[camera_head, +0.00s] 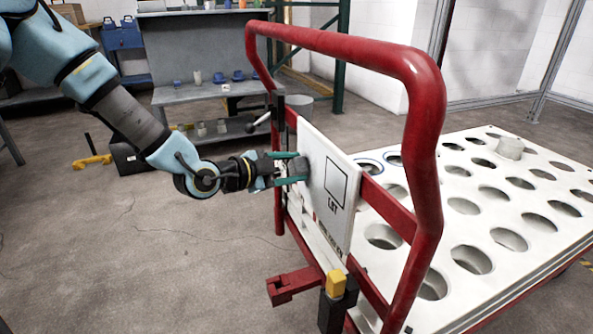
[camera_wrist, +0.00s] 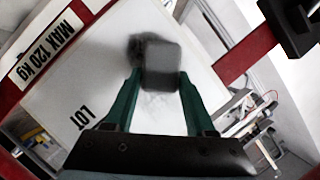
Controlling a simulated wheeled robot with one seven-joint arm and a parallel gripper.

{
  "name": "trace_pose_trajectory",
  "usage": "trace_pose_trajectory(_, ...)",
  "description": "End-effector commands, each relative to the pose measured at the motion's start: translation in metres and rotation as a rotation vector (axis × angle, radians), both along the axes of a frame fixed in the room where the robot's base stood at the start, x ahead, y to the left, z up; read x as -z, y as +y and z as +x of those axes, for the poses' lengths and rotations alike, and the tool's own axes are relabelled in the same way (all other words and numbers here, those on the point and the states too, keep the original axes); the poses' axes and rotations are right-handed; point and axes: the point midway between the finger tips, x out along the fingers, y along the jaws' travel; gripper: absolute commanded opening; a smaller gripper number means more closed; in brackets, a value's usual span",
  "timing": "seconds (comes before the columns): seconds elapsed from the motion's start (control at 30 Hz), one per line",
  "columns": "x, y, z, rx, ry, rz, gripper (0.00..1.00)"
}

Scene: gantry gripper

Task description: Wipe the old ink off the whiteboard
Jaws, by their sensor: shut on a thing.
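The whiteboard (camera_head: 318,205) is a white panel fixed upright on the end of a red-framed cart. It bears a black square outline and the letters LOT, which also show on the board in the wrist view (camera_wrist: 60,95). My gripper (camera_head: 292,167) is at the board's left part in the head view. Its green fingers are shut on a grey eraser block (camera_wrist: 163,67), held at the board face; I cannot tell whether it presses on it. A dark patch borders the block and a faint grey smudge lies below it; ink and shadow are hard to separate.
The red handle frame (camera_head: 425,120) rises beside and above the board. The cart's white deck (camera_head: 455,270) with round holes lies behind it. A black lever clamp (camera_head: 277,112) stands near my gripper.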

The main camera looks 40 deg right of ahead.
Motion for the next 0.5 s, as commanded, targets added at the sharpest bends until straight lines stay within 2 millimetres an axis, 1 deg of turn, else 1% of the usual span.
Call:
trace_pose_trajectory(0.17,0.000,-0.003,0.006,0.001,-0.002,0.000,0.11)
trace_pose_trajectory(0.4,0.000,-0.012,0.023,0.000,-0.001,-0.001,0.11)
trace_pose_trajectory(0.5,0.000,-0.014,0.026,0.002,-0.001,0.000,0.11)
